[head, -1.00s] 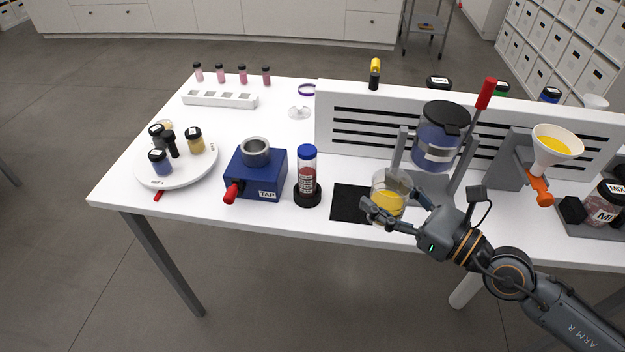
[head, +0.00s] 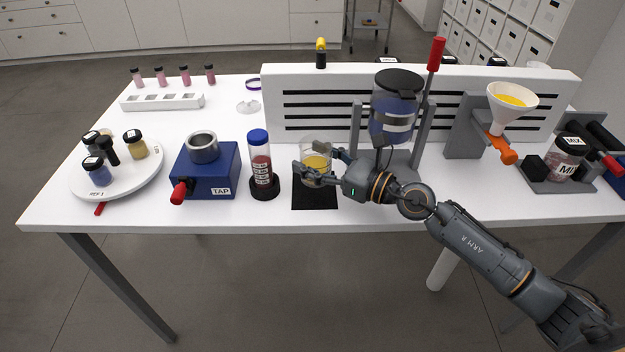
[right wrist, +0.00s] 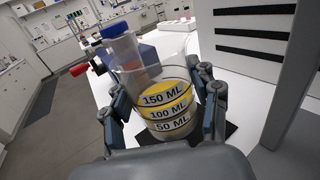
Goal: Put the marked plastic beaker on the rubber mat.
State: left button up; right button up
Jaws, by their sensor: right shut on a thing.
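The marked plastic beaker (head: 317,166) is clear, with yellow contents. In the right wrist view, the beaker (right wrist: 166,108) shows 150, 100 and 50 ML marks and looks upright. My right gripper (head: 313,163) is shut on it, a finger on each side. The black rubber mat (head: 315,198) lies flat on the white table; the beaker is over its back part in the head view. I cannot tell whether the beaker's base touches the mat. The mat also shows dark beside the beaker in the right wrist view (right wrist: 229,131). My left gripper is not in view.
A blue-capped tube (head: 260,160) in a black base stands just left of the mat, beside the blue TAP box (head: 212,180). A grey press stand with a blue jar (head: 397,100) is close behind right. A slotted white panel (head: 300,85) runs behind.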

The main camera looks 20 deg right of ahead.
jog(key=shift+w+f, duration=0.2)
jog(key=shift+f, duration=0.1)
jog(key=shift+w+f+b, duration=0.25)
jog(key=shift+f+b, duration=0.55)
jog(key=shift+f, duration=0.95)
jog(key=shift+f, duration=0.15)
jog(key=o, duration=1.3)
